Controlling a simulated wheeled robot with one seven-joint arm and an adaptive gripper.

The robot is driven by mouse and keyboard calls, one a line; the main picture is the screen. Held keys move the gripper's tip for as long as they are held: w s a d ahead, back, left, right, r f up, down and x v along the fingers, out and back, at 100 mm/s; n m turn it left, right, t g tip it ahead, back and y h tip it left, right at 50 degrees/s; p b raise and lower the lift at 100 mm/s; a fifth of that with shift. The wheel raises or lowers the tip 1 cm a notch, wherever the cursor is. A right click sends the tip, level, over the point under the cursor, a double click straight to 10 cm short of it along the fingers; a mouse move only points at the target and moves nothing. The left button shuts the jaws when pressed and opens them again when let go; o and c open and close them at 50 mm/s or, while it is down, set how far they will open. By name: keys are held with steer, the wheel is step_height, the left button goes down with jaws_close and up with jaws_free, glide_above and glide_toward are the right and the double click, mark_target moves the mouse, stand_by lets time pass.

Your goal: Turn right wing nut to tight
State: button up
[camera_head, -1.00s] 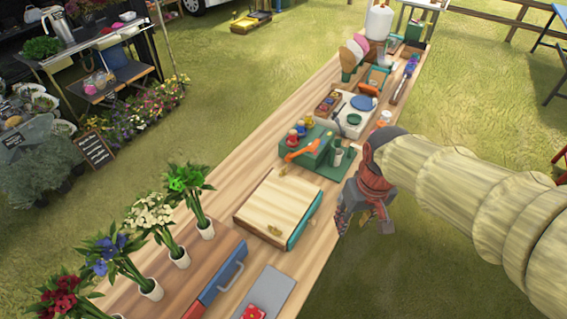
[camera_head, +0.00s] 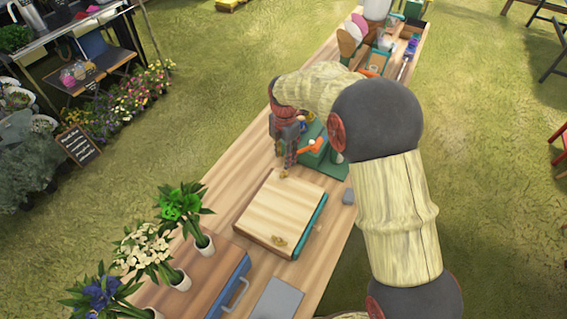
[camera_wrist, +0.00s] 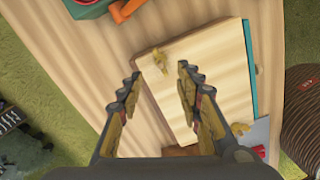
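A flat light-wood press (camera_head: 275,205) with a teal edge lies on the long table. One small brass wing nut (camera_head: 283,172) is at its far edge, near the green box. Another brass wing nut (camera_head: 279,240) is at its near edge. My gripper (camera_head: 286,163) points down over the far edge, close above the far wing nut. In the wrist view the fingers (camera_wrist: 157,80) are spread apart with nothing between them low down. The far wing nut (camera_wrist: 160,60) shows between and beyond the fingertips, and the near one (camera_wrist: 240,128) lies to the right of the fingers.
A green box (camera_head: 315,150) with an orange-handled tool (camera_head: 311,146) stands just beyond the press. Several potted flowers (camera_head: 182,208) stand to the left. Bare table lies left of the press.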

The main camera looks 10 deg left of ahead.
mark_target(284, 171)
steer(key=shift+r+n, duration=0.1)
steer(key=shift+n, duration=1.9)
steer(key=shift+f+b, duration=0.75)
steer(key=shift+f, duration=3.15)
steer(key=shift+c, duration=0.8)
steer(key=c, duration=0.7)
jaws_close()
